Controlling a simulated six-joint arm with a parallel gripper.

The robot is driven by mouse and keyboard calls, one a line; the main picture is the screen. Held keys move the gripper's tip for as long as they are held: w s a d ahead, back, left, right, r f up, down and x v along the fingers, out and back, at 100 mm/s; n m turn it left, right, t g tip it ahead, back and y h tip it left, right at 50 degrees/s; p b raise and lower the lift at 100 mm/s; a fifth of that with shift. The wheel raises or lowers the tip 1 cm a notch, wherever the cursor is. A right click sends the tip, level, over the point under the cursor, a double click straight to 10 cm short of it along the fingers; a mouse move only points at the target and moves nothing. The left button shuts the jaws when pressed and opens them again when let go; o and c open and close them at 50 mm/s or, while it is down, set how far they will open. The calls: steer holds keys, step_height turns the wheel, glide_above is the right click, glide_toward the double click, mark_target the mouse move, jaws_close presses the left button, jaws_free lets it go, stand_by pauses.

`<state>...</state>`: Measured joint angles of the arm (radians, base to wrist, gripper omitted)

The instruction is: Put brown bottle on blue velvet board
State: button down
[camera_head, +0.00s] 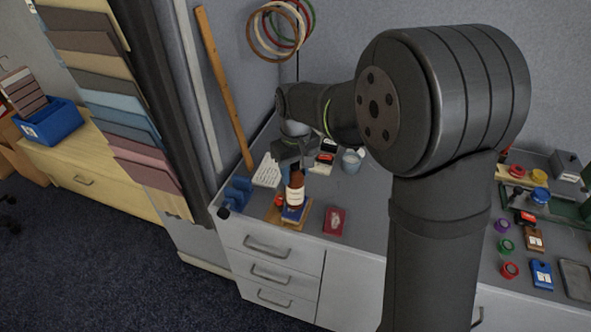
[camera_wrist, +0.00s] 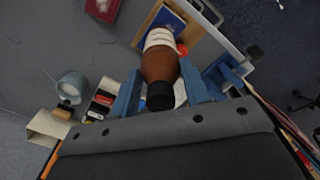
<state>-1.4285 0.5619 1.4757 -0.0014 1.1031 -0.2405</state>
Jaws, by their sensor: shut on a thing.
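The brown bottle (camera_head: 296,192) has a white label and a dark cap; it also shows in the wrist view (camera_wrist: 159,66). My gripper (camera_head: 292,160) is shut on its upper part, with a blue finger on each side in the wrist view (camera_wrist: 161,88). The bottle looks about upright, base down. The blue velvet board (camera_head: 291,215), with a wooden border, lies directly below it; its blue face shows in the wrist view (camera_wrist: 167,19). The bottle's base overlaps the blue face in both views; I cannot tell whether they touch.
A dark red box (camera_head: 334,221) lies to the right of the board. A blue holder (camera_head: 238,192) stands to its left. An orange-red item (camera_head: 289,197) is close beside the bottle. A grey cup (camera_head: 352,161) stands behind. Grey tabletop is clear around the red box.

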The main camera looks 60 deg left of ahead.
steer(key=shift+f, duration=0.25)
steer(key=c, duration=0.7)
jaws_free()
step_height(320, 180, up, 17)
steer(key=shift+r, duration=0.2)
step_height(320, 180, down, 18)
steer(key=shift+r, duration=0.35)
